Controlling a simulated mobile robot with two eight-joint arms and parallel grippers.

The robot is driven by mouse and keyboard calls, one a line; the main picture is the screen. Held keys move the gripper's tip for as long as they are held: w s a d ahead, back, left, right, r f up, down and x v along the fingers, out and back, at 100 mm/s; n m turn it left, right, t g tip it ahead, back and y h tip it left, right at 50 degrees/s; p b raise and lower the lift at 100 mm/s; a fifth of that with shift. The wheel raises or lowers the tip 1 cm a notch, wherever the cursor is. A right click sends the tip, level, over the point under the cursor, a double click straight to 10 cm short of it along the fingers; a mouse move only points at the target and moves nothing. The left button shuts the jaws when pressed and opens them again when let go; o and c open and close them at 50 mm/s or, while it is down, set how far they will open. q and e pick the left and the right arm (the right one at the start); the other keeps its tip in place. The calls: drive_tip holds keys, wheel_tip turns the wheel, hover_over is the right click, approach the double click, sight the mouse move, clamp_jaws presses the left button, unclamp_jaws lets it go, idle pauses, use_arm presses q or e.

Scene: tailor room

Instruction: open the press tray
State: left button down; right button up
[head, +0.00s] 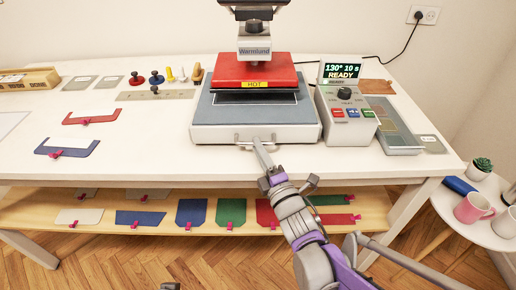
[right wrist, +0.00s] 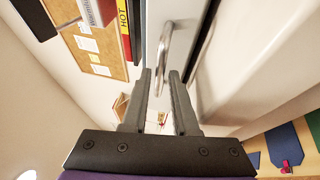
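The press tray (head: 215,133) is a grey slab under the red heated plate (head: 270,70) of the press, marked HOT. Its metal handle (head: 245,141) is on the front edge. My right gripper (head: 262,150) is at the right part of this handle. In the right wrist view the handle (right wrist: 165,45) shows just ahead of and partly between the fingertips (right wrist: 160,74). The fingers are apart, with a gap between them. I cannot tell whether they touch the bar. Only a small dark piece, perhaps my left gripper (head: 170,286), shows at the bottom edge.
The control box (head: 345,115) reads READY, 130° 10 s, right of the press. A grey flat case (head: 400,135) lies beyond it. A round side table (head: 450,205) with a pink mug stands right.

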drive_tip(key=shift+w+a, duration=0.15)
drive_tip(key=shift+w, duration=0.2)
clamp_jaws()
idle(1.2)
